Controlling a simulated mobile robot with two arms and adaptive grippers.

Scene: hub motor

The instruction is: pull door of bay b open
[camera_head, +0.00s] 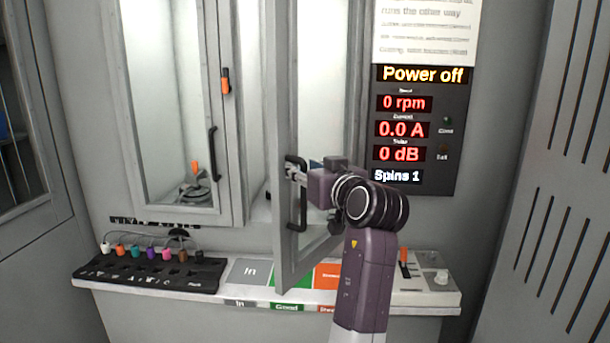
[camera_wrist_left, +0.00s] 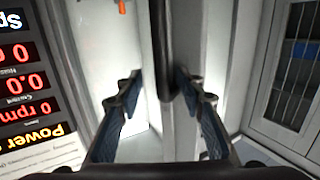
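A framed glass door (camera_head: 292,265) in the middle of the head view stands swung out from the cabinet, well open. It carries a black vertical bar handle (camera_head: 303,212). My left gripper (camera_head: 294,172) is at the upper part of that handle. In the left wrist view the black handle (camera_wrist_left: 164,40) runs between the two fingertips of my left gripper (camera_wrist_left: 160,82). A gap shows between the bar and the left finger; the right finger is close to the bar, and contact is unclear. No bay letter is readable on the door. My right gripper is not in view.
A second glass door (camera_head: 165,110) at the left is shut, with its own black handle (camera_head: 212,155). A ledge (camera_head: 215,292) below bears a black rack (camera_head: 160,277) with coloured plugs and labelled pads. A display panel (camera_head: 415,130) reading Power off is at the right.

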